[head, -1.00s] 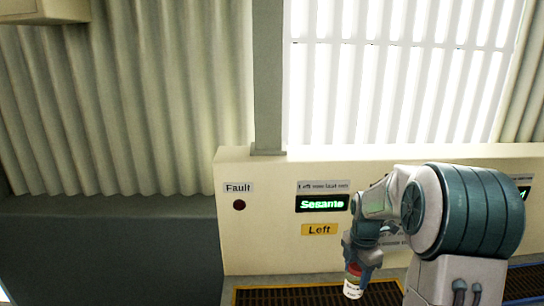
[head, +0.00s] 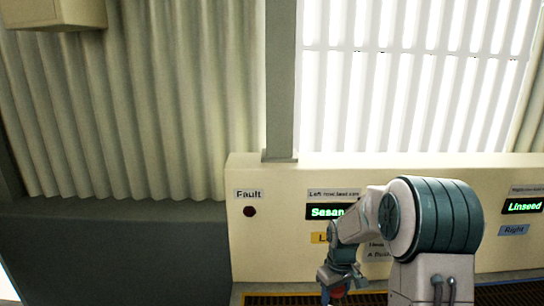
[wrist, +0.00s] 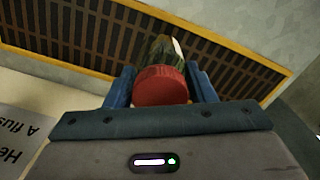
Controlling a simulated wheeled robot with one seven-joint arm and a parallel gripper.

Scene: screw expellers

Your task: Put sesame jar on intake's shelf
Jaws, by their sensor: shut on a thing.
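My gripper (head: 340,278) is shut on a jar with a red lid (wrist: 160,86), held between its two blue fingers. In the head view only a little of the red lid (head: 338,292) shows at the bottom edge. In the wrist view the jar's dark body (wrist: 160,50) lies beyond the lid; its label cannot be read. A brown grating with a yellow border (wrist: 215,62) lies beyond the jar; I cannot tell whether they touch. On the cream panel, a green-lit "Sesame" display (head: 322,212) is partly covered by my arm.
A "Linseed" display (head: 522,206) with a blue "Right" label (head: 513,230) is on the right. A "Fault" label (head: 248,194) with a dark lamp (head: 249,212) is on the left. The grating (head: 290,299) runs along the panel's foot. A dark grey wall (head: 110,250) stands at left.

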